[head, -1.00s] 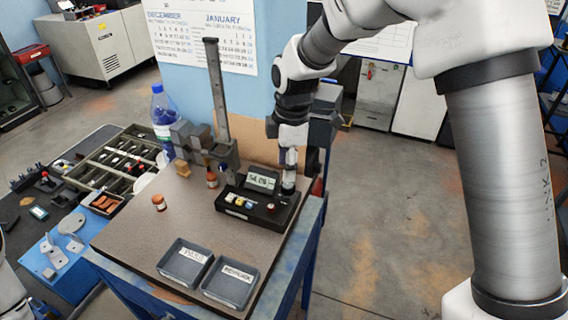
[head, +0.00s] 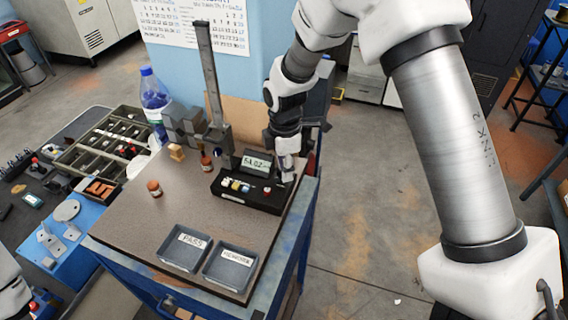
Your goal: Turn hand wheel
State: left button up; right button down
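No hand wheel shows clearly. A black instrument box (head: 246,191) with a small digital display (head: 257,162), several coloured buttons and a red knob lies on the brown bench top (head: 130,230). My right gripper (head: 287,172) points down at the right end of this box. Its fingers are small and partly dark against the bench edge. I cannot tell whether they touch anything, and whatever sits right at them is hidden. My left gripper is out of view; only a white part of my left arm shows at the lower left.
A tall metal column (head: 210,75) on a grey stand is behind the box. Two grey trays (head: 184,249) (head: 230,268) lie at the front. A small orange-brown jar (head: 155,189) and a blue-capped bottle (head: 154,97) stand to the left. Open floor is at the right.

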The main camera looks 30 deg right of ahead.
jog(key=shift+s+r, duration=0.35)
jog(key=shift+r, duration=0.05)
jog(key=c, duration=1)
grip_release()
jog(key=shift+w+f, duration=0.1)
jog(key=shift+w, duration=0.1)
jog(key=shift+c, duration=0.2)
jog(key=shift+w+f, duration=0.25)
jog(key=shift+w, duration=0.2)
jog(key=shift+s+r, duration=0.15)
jog(key=shift+s, duration=0.2)
jog(key=shift+w, duration=0.1)
